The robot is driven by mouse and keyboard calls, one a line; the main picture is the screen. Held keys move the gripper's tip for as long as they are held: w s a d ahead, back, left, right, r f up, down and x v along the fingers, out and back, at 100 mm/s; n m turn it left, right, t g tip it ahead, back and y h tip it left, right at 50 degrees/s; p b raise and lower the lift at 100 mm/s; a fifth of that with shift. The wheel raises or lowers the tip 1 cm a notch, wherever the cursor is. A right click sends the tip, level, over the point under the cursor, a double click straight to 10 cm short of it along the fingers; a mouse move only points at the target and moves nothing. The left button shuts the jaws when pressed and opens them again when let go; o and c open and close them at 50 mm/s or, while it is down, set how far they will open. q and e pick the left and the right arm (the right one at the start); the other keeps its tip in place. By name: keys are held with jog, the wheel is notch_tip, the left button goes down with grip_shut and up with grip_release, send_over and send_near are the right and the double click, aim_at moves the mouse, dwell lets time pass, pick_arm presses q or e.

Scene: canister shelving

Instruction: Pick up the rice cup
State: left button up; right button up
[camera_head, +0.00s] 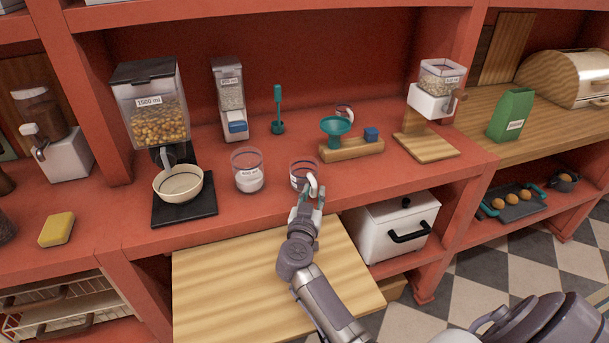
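A clear measuring cup (249,172) with white, rice-like contents at its bottom stands on the red counter (345,180), right of the black scale. A second clear cup (297,173) stands to its right, directly beyond my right gripper. Its contents are hard to make out, and I cannot tell for sure which cup is the rice cup. My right gripper (312,189) is at the near right side of the second cup and overlaps it in the view. Whether its fingers touch or grip the cup cannot be told. My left gripper is not in view.
A cream bowl (178,184) sits on the black scale (184,213) at left. A wooden stand with a teal dish (336,127) and a third cup (344,111) are behind right. A wooden board (215,280) and white box (375,228) lie below the counter edge.

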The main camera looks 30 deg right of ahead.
jog(key=shift+x, duration=0.95)
jog(key=shift+c, duration=0.3)
grip_shut()
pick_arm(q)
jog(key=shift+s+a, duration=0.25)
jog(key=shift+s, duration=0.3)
